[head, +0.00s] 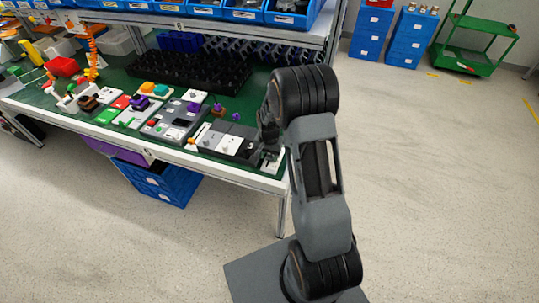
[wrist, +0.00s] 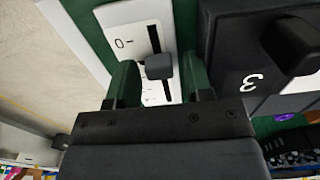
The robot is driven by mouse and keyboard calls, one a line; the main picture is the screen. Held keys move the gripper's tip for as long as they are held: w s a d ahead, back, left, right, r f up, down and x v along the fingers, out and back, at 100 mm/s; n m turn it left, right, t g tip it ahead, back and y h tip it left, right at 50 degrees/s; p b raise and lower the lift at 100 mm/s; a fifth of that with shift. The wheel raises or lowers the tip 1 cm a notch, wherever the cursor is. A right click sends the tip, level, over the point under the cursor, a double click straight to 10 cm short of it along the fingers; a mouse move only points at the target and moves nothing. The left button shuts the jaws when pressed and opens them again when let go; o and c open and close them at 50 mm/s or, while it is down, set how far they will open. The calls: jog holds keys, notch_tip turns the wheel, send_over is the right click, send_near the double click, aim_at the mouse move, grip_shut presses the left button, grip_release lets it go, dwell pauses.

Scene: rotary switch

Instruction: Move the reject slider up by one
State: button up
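The slider is a white panel (wrist: 120,15) with a dark slot and a small dark grey knob (wrist: 158,67) partway along it. A "0" mark shows on the panel beside the slot, and other marks are partly hidden. My gripper (wrist: 157,74) has its two green fingers on either side of the knob, with narrow gaps visible, so it looks open around it. In the head view the white slider panel (head: 271,162) sits at the table's right front corner, partly hidden by my gripper (head: 268,142).
A dark box (wrist: 235,60) marked "3" with a black knob stands close beside the slider panel. Several switch modules (head: 180,120) line the green table (head: 232,106) to the left. A black tray (head: 185,70) lies behind. Open floor lies to the right.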

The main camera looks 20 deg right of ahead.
aim_at(269, 156)
jog(key=shift+o, duration=0.4)
jog(key=shift+r, duration=0.1)
jog(key=shift+r, duration=0.3)
notch_tip(269, 156, up, 13)
dwell(0.5)
jog(key=s+a+r+n+t, duration=0.1)
jog(key=s+a+r+n, duration=0.1)
jog(key=s, duration=0.4)
jog(key=s+a+r+n+t, duration=0.1)
jog(key=s+a+r+n, duration=0.2)
jog(key=s, duration=0.3)
jog(key=s+a+r+n+t, duration=0.1)
jog(key=s+a+r+n, duration=0.1)
jog(key=s, duration=0.4)
jog(key=shift+s+a+r+n+t, duration=0.3)
jog(key=shift+r+n, duration=0.1)
jog(key=shift+n, duration=0.4)
